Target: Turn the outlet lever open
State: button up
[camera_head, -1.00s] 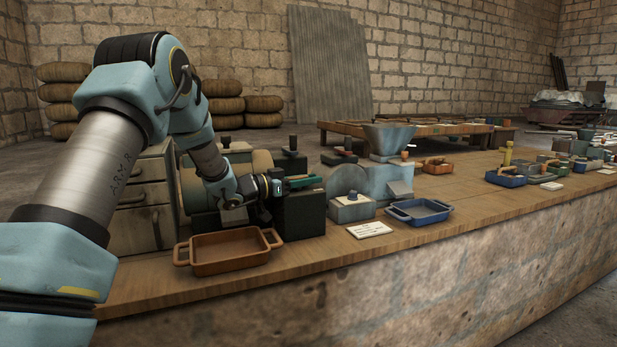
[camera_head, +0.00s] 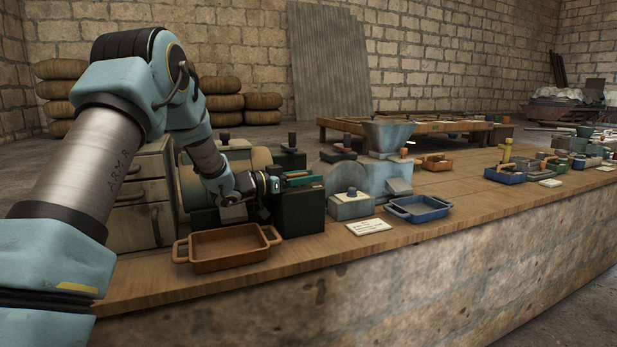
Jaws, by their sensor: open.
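My gripper (camera_head: 282,182) is at the end of my arm, left of the middle of the picture, pointing right. It is open and sits just above a dark box-shaped block (camera_head: 298,213). A green bar-like part (camera_head: 303,178) shows right at the gripper's tip, over the block. I cannot tell whether this is the outlet lever, or whether the gripper touches it. The fingertips are too small to make out clearly.
A brown tray (camera_head: 228,262) stands in front of my gripper, near the bench edge. To the right are a grey machine with a hopper (camera_head: 389,134), a grey box with a blue knob (camera_head: 351,205), a blue tray (camera_head: 417,220) and a white card (camera_head: 369,227). The bench middle is mostly clear.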

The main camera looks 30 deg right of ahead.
jog(key=a, duration=1)
jog(key=shift+a+b, duration=0.25)
jog(key=shift+b, duration=0.1)
